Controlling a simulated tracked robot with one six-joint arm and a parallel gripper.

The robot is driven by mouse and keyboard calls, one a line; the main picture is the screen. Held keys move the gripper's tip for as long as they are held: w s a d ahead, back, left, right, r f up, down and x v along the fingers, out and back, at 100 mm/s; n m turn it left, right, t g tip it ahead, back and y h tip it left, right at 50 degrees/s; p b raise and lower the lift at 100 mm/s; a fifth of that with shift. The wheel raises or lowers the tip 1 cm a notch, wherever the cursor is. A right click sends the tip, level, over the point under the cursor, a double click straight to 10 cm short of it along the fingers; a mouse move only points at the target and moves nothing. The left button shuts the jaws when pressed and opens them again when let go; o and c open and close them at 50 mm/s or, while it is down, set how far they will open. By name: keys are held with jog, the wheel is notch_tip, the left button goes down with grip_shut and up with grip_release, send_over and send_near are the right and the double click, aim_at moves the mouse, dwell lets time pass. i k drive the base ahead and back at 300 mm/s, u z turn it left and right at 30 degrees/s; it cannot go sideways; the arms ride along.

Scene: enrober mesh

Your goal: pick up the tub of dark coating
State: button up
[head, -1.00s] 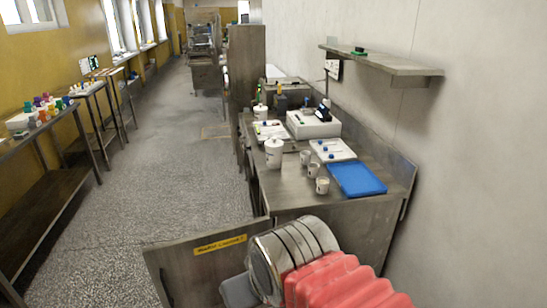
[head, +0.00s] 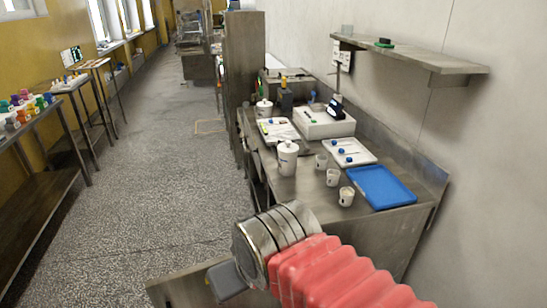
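On the steel bench stand a white lidded tub (head: 287,158) near the middle and another white lidded tub (head: 264,109) farther back. Three small white cups are in front: one cup (head: 321,161) behind, a second cup (head: 333,177) and a third cup (head: 346,196) nearest me. The cups have dark marks on their sides. Their contents are too small to make out, and I cannot tell which vessel holds dark coating. My arm, with a red ribbed sleeve and metal rings, fills the lower middle; the fingers of my gripper do not show.
A blue tray (head: 381,187) lies at the bench's right front. A white tray with blue-tipped tools (head: 349,152) lies behind it. A white device (head: 322,123) stands farther back. A wall shelf (head: 410,57) overhangs the right side. The speckled floor (head: 170,170) at left is open.

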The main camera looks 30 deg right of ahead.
aim_at(287, 163)
jog(key=z, duration=0.05)
jog(key=i, duration=1)
